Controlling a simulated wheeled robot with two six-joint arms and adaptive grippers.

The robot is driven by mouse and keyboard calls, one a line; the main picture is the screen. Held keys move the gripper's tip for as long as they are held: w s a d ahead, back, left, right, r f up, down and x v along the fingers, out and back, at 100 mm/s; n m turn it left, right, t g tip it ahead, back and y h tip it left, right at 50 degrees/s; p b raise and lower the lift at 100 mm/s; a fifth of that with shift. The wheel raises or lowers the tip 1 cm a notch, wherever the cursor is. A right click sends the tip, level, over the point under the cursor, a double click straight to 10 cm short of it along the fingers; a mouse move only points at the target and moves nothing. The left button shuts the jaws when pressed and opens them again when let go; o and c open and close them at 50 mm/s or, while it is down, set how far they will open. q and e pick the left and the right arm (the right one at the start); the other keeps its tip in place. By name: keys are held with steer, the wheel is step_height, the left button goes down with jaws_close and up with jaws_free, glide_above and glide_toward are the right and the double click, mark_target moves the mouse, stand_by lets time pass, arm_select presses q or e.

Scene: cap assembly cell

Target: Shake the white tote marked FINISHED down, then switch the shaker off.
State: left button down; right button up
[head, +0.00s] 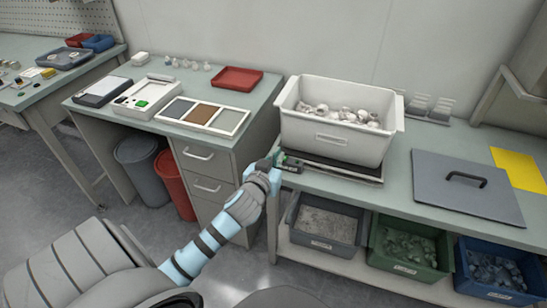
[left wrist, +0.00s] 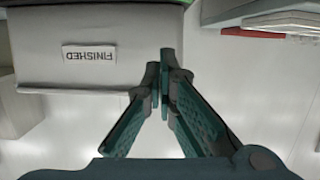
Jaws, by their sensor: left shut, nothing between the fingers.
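The white tote (head: 335,140) stands upright on the dark shaker plate (head: 345,172) on the right bench and holds a heap of pale, greyish pieces. Its label reads FINISHED, upside down, in the left wrist view (left wrist: 90,54). A small dark control box (head: 292,166) sits at the shaker's front left corner. My left gripper (head: 279,158) is shut and empty right beside this box, left of the tote. Its closed fingertips show in the left wrist view (left wrist: 164,62). Whether they touch the box, and the switch's position, I cannot tell. My right gripper is out of view.
A grey lid with a black handle (head: 468,195) lies right of the tote, near a yellow sheet (head: 520,168). Grey, green and blue bins (head: 495,272) stand on the shelf below. The left bench holds a red tray (head: 237,79) and a sectioned tray (head: 203,115).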

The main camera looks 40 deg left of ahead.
arm_select(q)
steer(key=v, duration=0.2)
steer(key=shift+s+d, duration=0.2)
steer(key=shift+s, duration=0.2)
steer(key=shift+r, duration=0.1)
steer(key=s+f+m+g+h, duration=0.1)
steer(key=s+f+m+g, duration=0.35)
steer(key=f, duration=1.05)
steer(key=s+f+m+g+h, duration=0.15)
steer(key=s+f, duration=0.55)
steer(key=f, duration=0.8)
steer(key=s+d+f+g, duration=0.2)
steer(key=s+f, duration=0.3)
steer(key=s, duration=0.5)
steer(key=s+d+f+n+g+h, duration=0.1)
steer(key=s+d+f+g, duration=0.1)
steer(key=s+f, duration=0.3)
steer(key=s+d+f+g, duration=0.3)
steer(key=s+d+f, duration=0.1)
steer(key=s, duration=1)
steer(key=shift+s+f+n+p, duration=0.3)
steer(key=shift+f+p, duration=0.1)
